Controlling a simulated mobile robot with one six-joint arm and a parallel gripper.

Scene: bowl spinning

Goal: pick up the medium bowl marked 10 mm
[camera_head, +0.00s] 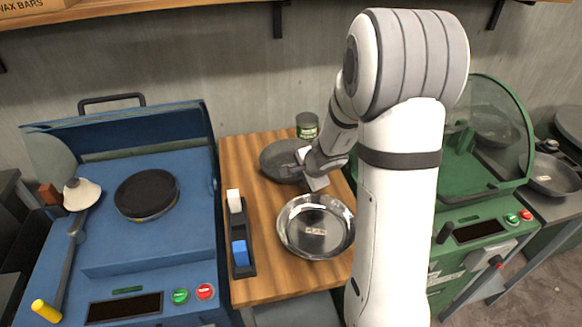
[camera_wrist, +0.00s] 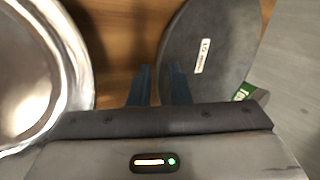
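A dark grey round piece (camera_head: 283,160) lies at the back of the wooden table. In the wrist view this dark piece (camera_wrist: 222,40) bears a white label that seems to start with 10; its small print is blurred. A shiny silver bowl (camera_head: 290,238) stands in front of it with a small label inside that I cannot read. The silver bowl also shows at the left of the wrist view (camera_wrist: 75,60). My gripper (camera_wrist: 160,82) is open, with its fingers at the dark piece's near left edge. I cannot tell whether they touch it. In the head view my wrist partly covers the dark piece.
A green can (camera_head: 307,124) stands behind the dark piece. A black holder (camera_head: 246,268) with a white and a blue block stands at the table's left. A blue machine (camera_head: 105,240) is left of the wooden table (camera_head: 275,280), a green machine (camera_head: 475,215) right.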

